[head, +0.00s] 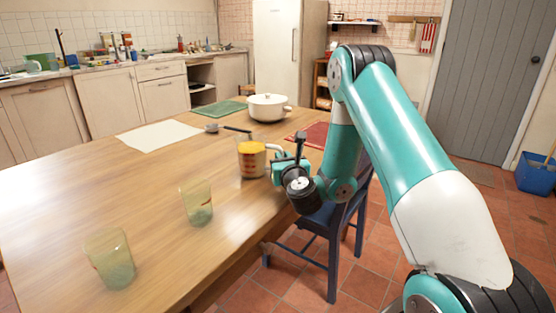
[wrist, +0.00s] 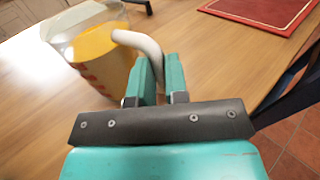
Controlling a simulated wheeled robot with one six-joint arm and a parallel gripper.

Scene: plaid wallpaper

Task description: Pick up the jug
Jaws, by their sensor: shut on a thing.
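The jug (head: 251,160) is clear with a yellow-orange content or band and a pale handle. In the head view it stands upright at the table's right edge, beside my gripper (head: 277,165). In the wrist view the jug (wrist: 103,55) is at the upper left, with its white curved handle (wrist: 140,42) reaching to my teal fingers (wrist: 160,75). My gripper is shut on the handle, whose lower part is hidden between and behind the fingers. I cannot tell whether the jug's base touches the table.
Two greenish glasses (head: 196,203) (head: 110,258) stand on the wooden table (head: 60,215) at the near left. A white pot (head: 268,107), a ladle (head: 212,128) and red mat (head: 316,135) lie beyond. A blue chair (head: 335,235) stands under my arm.

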